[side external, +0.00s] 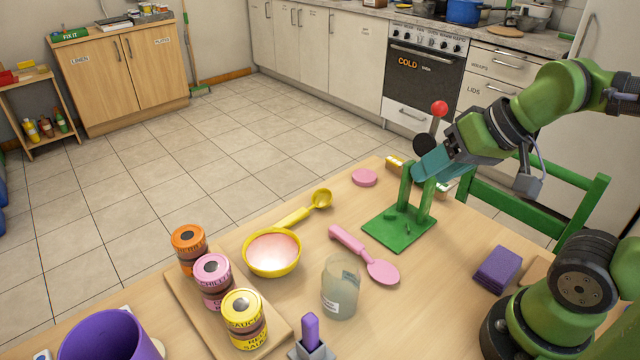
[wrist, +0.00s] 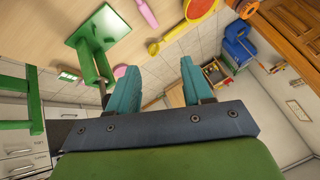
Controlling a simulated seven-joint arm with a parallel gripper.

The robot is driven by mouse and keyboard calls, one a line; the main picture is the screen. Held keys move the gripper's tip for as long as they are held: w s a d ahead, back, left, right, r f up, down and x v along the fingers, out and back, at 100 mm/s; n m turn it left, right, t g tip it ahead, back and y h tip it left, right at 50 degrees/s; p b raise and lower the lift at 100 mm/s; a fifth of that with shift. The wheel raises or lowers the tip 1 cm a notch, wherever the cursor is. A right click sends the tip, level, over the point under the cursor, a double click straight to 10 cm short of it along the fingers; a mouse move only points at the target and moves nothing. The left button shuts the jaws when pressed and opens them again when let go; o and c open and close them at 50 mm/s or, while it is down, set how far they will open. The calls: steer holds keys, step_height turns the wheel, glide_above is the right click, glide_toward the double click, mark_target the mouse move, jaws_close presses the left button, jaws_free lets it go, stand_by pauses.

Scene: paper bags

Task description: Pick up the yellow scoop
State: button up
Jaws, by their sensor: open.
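The yellow scoop (side external: 297,214) lies on the table behind the yellow bowl (side external: 272,272), its round cup toward the back right and its handle end close to the bowl's rim. I cannot tell whether they touch. The scoop also shows in the wrist view (wrist: 176,33), beyond the fingertips and near the top. My gripper (side external: 432,172) has teal fingers, spread apart and empty in the wrist view (wrist: 158,68). It is raised by the green stand, to the right of the scoop and well apart from it.
The green stand (side external: 388,232) with upright posts is close to my gripper. A pink spoon (side external: 348,240), a cloudy jar (side external: 340,290) and a pink disc (side external: 364,177) lie around the scoop. Stacked cans (side external: 243,310) stand at front left. A purple block (side external: 497,266) is at right.

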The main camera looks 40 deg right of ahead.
steer(key=shift+o, duration=0.7)
